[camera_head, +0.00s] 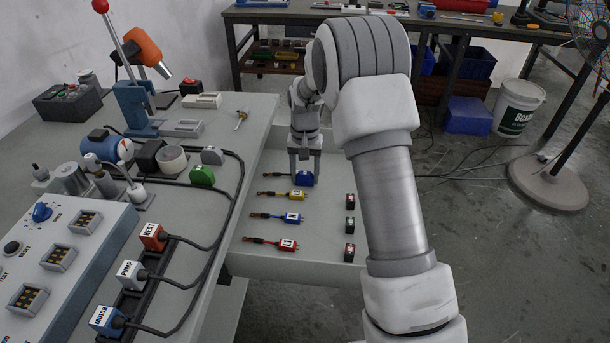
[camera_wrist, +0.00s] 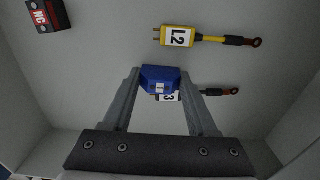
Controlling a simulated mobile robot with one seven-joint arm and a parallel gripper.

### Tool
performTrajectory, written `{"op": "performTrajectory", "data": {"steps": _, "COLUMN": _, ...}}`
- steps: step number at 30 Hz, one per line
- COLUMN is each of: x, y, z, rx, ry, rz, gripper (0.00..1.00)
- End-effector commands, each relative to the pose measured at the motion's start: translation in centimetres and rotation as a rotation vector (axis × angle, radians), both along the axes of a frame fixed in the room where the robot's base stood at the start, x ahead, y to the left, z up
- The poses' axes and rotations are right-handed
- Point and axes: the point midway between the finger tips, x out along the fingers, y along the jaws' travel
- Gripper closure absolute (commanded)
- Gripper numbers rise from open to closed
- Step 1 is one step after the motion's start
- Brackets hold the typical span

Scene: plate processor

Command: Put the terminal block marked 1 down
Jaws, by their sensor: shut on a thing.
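The blue terminal block marked 1 (camera_wrist: 161,80) is between the fingertips of my gripper (camera_wrist: 163,84), with its white label facing the wrist camera. In the head view my gripper (camera_head: 304,162) points down into the grey tray (camera_head: 325,268) and the blue block (camera_head: 304,179) shows at its tips. The block partly covers a lead whose label shows a 3 (camera_wrist: 218,92). I cannot tell whether the block touches the tray floor or the lead.
The yellow L2 lead (camera_wrist: 180,37) lies near the block. Blue (camera_head: 290,217) and red (camera_head: 287,244) leads lie nearer the front. Several red-black blocks (camera_head: 350,225) line the right; one reads NC (camera_wrist: 42,14). The workbench (camera_head: 225,130) borders the tray at left.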

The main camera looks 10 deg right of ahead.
Motion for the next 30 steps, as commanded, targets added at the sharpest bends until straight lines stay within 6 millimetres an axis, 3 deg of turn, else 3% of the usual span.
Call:
{"op": "performTrajectory", "data": {"steps": 4, "x": 0.0, "y": 0.0, "z": -0.4, "rx": 0.000, "ry": 0.001, "rz": 0.000, "gripper": 1.00}}
{"op": "performTrajectory", "data": {"steps": 5, "x": 0.0, "y": 0.0, "z": -0.3, "rx": 0.000, "ry": 0.001, "rz": 0.000, "gripper": 0.38}}
{"op": "performTrajectory", "data": {"steps": 9, "x": 0.0, "y": 0.0, "z": -0.3, "rx": 0.000, "ry": 0.001, "rz": 0.000, "gripper": 0.13}}
{"op": "performTrajectory", "data": {"steps": 20, "x": 0.0, "y": 0.0, "z": 0.2, "rx": 0.000, "ry": -0.001, "rz": 0.000, "gripper": 0.12}}
{"op": "performTrajectory", "data": {"steps": 23, "x": 0.0, "y": 0.0, "z": 1.4, "rx": 0.000, "ry": -0.001, "rz": 0.000, "gripper": 0.12}}
{"op": "performTrajectory", "data": {"steps": 30, "x": 0.1, "y": 0.0, "z": 6.7, "rx": 0.000, "ry": -0.003, "rz": 0.000, "gripper": 0.12}}
